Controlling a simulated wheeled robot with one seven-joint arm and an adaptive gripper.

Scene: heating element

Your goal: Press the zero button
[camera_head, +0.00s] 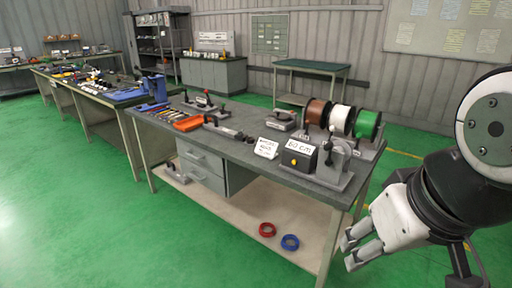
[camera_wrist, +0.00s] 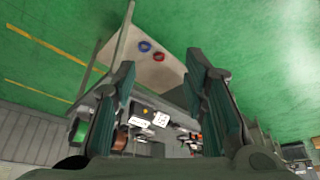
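A dark measuring box (camera_head: 299,157) stands on the right part of the grey workbench (camera_head: 236,150). Its white display reads "60 cm", and a round yellow button (camera_head: 294,162) sits on its front face. In the wrist view, turned upside down, the box's white display (camera_wrist: 140,121) is small and distant, and the button is hard to make out. My gripper (camera_head: 349,252) is off the bench's right end, in front of it and apart from it. In the wrist view its two fingers (camera_wrist: 160,62) are spread wide with nothing between them.
A white sign (camera_head: 267,148) stands left of the box. Brown, white and green spools (camera_head: 342,119) stand behind it, and a grey metal bracket (camera_head: 334,165) is close on its right. Red and blue rings (camera_head: 267,229) lie on the lower shelf. The green floor in front is clear.

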